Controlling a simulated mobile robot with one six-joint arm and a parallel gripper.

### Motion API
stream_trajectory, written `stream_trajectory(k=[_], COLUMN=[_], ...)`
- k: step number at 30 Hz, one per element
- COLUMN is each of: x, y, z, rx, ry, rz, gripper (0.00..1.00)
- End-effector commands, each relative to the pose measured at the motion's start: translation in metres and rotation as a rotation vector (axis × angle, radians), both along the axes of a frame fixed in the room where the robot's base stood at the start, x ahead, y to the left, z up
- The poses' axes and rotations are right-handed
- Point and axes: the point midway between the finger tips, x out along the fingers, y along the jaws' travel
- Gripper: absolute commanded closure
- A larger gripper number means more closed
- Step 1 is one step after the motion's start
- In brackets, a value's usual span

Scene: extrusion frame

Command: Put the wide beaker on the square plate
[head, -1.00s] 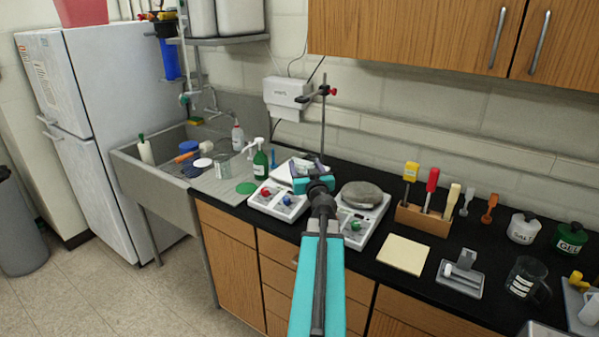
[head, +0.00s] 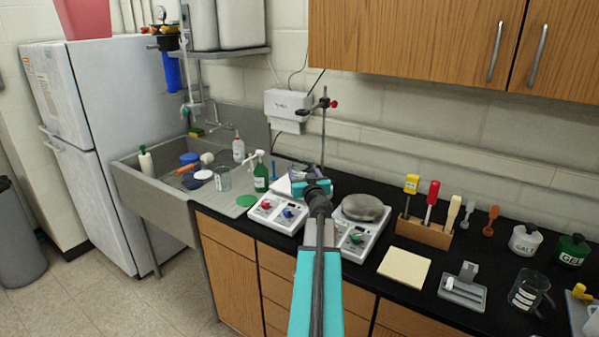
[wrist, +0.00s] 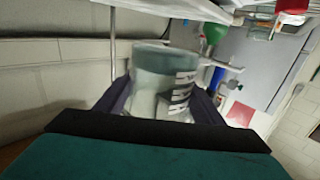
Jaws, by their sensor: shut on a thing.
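My gripper (wrist: 163,100) is shut on the wide beaker (wrist: 165,85), a clear glass vessel with white and dark markings. In the wrist view the beaker sits between the two dark jaws and is slightly blurred. In the head view my gripper (head: 312,186) is above the back of the left hot plate unit (head: 278,214), and the arm hides most of the beaker.
A second unit (head: 357,238) with a round grey top stands to the right. A metal stand rod (head: 323,130) rises behind my gripper. A cream square pad (head: 404,267), a tool rack (head: 424,233) and a handled glass jug (head: 527,292) are further right. A green spray bottle (head: 261,177) stands left.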

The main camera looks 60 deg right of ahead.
Motion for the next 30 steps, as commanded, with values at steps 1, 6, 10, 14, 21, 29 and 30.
stream_trajectory(k=[1, 6, 10, 14, 21, 29, 30], x=[0.005, 0.015, 0.023, 0.031, 0.046, 0.054, 0.054], y=[-0.006, -0.02, -0.031, -0.041, -0.06, -0.069, -0.069], z=[0.0, -0.002, -0.003, -0.004, -0.007, -0.008, -0.008], rx=[0.0, -0.001, 0.0, 0.0, 0.0, -0.001, -0.001], ry=[0.0, 0.001, 0.0, 0.0, 0.0, 0.001, 0.001], rz=[0.0, 0.0, -0.001, -0.001, -0.001, -0.001, -0.001], gripper=[0.63, 0.63, 0.63, 0.63, 0.63, 0.63, 0.63])
